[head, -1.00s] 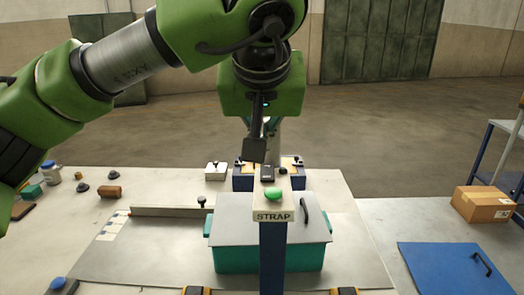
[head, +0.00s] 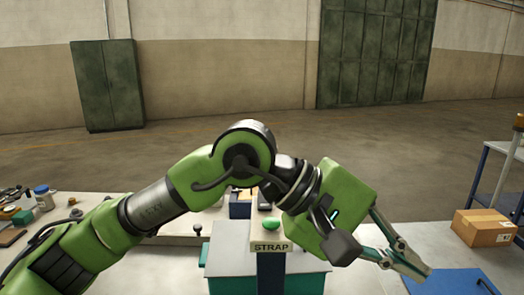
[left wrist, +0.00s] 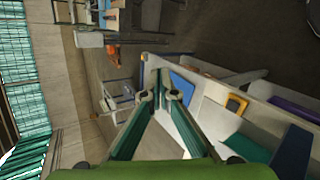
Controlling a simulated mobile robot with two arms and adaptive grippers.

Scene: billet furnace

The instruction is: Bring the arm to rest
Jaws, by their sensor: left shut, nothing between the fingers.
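My left arm reaches in from the left of the head view, bent at a green joint above the table. My left gripper (head: 412,266) points to the lower right, over the area right of the strap station. Its fingers are together and hold nothing. In the left wrist view the two fingers (left wrist: 163,92) meet at the tips with nothing between them. My right gripper is in neither view.
The post labelled STRAP (head: 271,247) with a green button stands in front of a teal box (head: 225,284), partly hidden by my arm. A cardboard box (head: 483,227) and a blue panel (head: 450,284) lie to the right. Small items and a blue-lidded jar (head: 44,198) are at left.

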